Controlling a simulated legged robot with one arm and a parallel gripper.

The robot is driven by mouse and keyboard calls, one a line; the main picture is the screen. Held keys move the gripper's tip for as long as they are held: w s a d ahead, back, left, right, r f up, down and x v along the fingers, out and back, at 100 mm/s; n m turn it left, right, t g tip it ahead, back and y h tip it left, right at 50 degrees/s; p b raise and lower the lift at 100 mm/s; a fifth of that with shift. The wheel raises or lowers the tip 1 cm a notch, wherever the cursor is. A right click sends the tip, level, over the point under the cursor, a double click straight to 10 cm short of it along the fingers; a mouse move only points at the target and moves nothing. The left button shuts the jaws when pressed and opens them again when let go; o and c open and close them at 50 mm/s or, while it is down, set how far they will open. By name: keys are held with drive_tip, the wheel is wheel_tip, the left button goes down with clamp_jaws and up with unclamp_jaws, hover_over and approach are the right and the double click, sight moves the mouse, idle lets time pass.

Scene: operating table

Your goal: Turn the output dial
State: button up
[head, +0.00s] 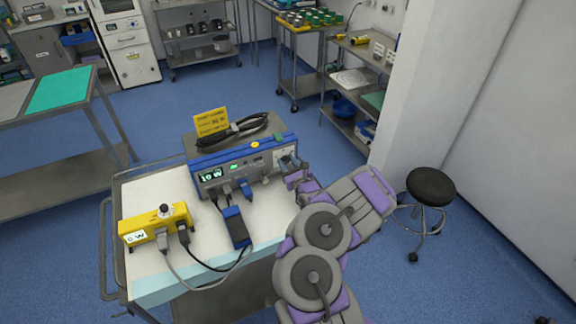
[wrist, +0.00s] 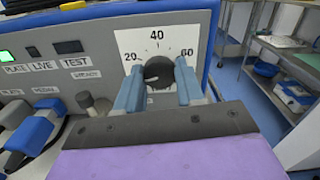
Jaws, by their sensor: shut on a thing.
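The output dial (wrist: 158,72) is a dark round knob on a white scale plate marked 20, 40 and 60, on the front of the grey and blue unit (wrist: 95,28). My gripper (wrist: 157,88) has one blue finger on each side of the dial and is shut on it. The fingers and the gripper body hide the dial's lower part and its pointer. In the head view, my gripper (head: 296,178) is at the right end of the unit (head: 235,165), whose lit display reads "10 W". The dial itself is mostly hidden there.
A yellow box (head: 155,228) with a knob and display stands at the left on the white-topped cart (head: 185,270). A dark blue block (head: 236,228) and cables lie before the unit. A black stool (head: 431,188) and a shelf rack (head: 350,100) stand at right.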

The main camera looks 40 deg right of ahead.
drive_tip(key=m, duration=0.3)
drive_tip(key=m+b, duration=0.1)
drive_tip(key=m, duration=0.1)
drive_tip(key=shift+w+r+m, duration=0.1)
drive_tip(key=shift+r+m, duration=0.15)
drive_tip(key=shift+m, duration=0.05)
drive_tip(key=m, duration=0.5)
drive_tip(key=shift+d, duration=0.1)
drive_tip(key=m, duration=0.6)
drive_tip(key=shift+f+m, duration=0.15)
drive_tip(key=shift+m, duration=2.05)
drive_tip(key=shift+s+f, duration=0.1)
drive_tip(key=shift+s, duration=0.1)
drive_tip(key=o, duration=1)
drive_tip(key=shift+d+f, duration=0.1)
drive_tip(key=shift+d, duration=0.1)
drive_tip(key=shift+o, duration=0.2)
drive_tip(key=shift+a, duration=0.1)
drive_tip(key=shift+a, duration=0.1)
